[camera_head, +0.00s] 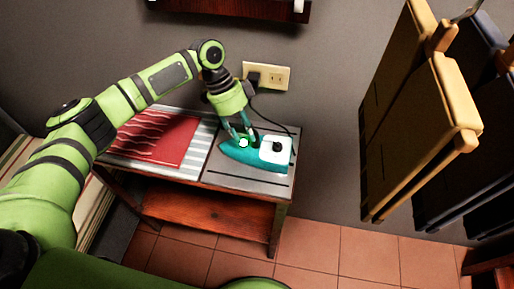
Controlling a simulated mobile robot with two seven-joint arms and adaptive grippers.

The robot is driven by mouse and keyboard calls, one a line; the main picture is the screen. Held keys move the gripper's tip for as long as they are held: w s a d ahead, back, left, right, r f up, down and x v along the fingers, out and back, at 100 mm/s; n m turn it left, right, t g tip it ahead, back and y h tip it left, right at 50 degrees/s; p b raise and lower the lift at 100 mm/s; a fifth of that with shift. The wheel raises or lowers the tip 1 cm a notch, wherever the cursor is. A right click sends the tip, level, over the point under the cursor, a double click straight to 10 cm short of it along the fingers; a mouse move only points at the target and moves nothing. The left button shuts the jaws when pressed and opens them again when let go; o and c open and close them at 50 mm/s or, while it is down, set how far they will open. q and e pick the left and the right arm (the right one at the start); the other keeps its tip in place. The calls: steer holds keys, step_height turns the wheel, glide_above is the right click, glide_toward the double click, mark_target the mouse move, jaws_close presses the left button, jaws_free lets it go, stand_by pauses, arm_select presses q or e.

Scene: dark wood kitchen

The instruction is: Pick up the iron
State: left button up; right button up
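A teal iron (250,157) with a white rear part lies on the grey right part of a small wooden table's top. A black cord runs from it up to a wall socket. My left gripper (243,138) reaches down from above to the iron's handle area. Its fingers are on or right beside the handle. The view is too small to tell whether they are closed on it. My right gripper is not in view.
The table (205,205) has a lower wooden shelf and a red striped cloth (155,139) on its left side. The wall socket (266,76) is behind the iron. Tiled floor lies in front.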

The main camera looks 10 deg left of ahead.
arm_select(q)
jaws_close()
steer(key=shift+w+r, duration=0.1)
steer(key=shift+r, duration=0.05)
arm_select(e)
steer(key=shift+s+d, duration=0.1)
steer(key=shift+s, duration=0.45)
arm_select(q)
steer(key=shift+r, duration=0.15)
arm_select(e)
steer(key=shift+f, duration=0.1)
